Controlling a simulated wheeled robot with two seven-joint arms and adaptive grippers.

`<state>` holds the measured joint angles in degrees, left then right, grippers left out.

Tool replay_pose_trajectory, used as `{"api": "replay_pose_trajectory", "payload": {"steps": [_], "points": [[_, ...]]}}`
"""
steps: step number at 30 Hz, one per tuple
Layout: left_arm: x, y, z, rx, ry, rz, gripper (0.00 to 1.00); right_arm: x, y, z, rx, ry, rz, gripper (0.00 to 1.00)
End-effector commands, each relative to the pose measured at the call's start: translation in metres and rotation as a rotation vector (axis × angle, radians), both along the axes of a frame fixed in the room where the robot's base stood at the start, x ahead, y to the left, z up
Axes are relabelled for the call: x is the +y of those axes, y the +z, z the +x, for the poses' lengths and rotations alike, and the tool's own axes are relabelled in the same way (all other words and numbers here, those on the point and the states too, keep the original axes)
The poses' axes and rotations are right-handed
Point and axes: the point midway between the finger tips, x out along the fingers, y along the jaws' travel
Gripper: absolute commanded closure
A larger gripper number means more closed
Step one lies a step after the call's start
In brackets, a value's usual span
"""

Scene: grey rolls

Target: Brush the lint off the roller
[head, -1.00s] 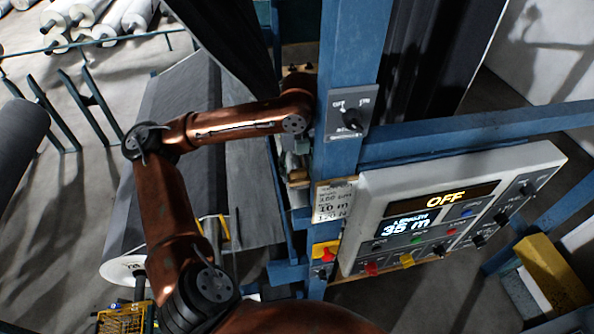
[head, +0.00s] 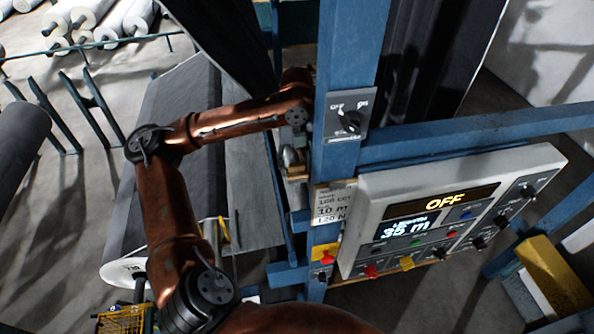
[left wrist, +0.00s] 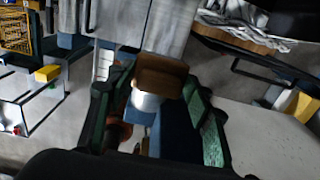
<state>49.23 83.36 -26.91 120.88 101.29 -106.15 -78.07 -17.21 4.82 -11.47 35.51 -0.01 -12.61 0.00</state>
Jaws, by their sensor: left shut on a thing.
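My left gripper (head: 293,157) is partly hidden behind the blue post in the head view. In the left wrist view its two green-padded fingers (left wrist: 158,122) are shut on a brown block with a pale lower part, which looks like the brush (left wrist: 162,72). A brown edge of it shows in the head view (head: 298,176). A large dark grey roll (head: 170,180) with a pale end lies left of my arm, and a grey sheet (head: 252,195) hangs beside it. I cannot tell which surface is the roller, and no lint is clear. My right gripper is not in view.
A blue post (head: 338,150) with an on/off switch stands right of my gripper. A control panel (head: 440,215) reading OFF and 35 m is fixed beside it. A yellow crate (head: 122,320) is at lower left. White rolls (head: 100,20) lie at the back left.

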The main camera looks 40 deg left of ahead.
Motion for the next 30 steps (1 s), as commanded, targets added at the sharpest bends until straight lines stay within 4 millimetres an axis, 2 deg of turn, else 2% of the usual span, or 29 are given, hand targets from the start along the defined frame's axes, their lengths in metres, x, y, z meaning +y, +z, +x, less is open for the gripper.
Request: {"api": "replay_pose_trajectory", "payload": {"steps": [8,30], "points": [[0.006,0.0,0.004,-0.001,0.002,0.0,0.72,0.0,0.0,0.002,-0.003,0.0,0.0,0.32],[0.045,-0.005,0.037,-0.002,0.0,-0.001,0.72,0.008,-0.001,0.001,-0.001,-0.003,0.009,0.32]]}}
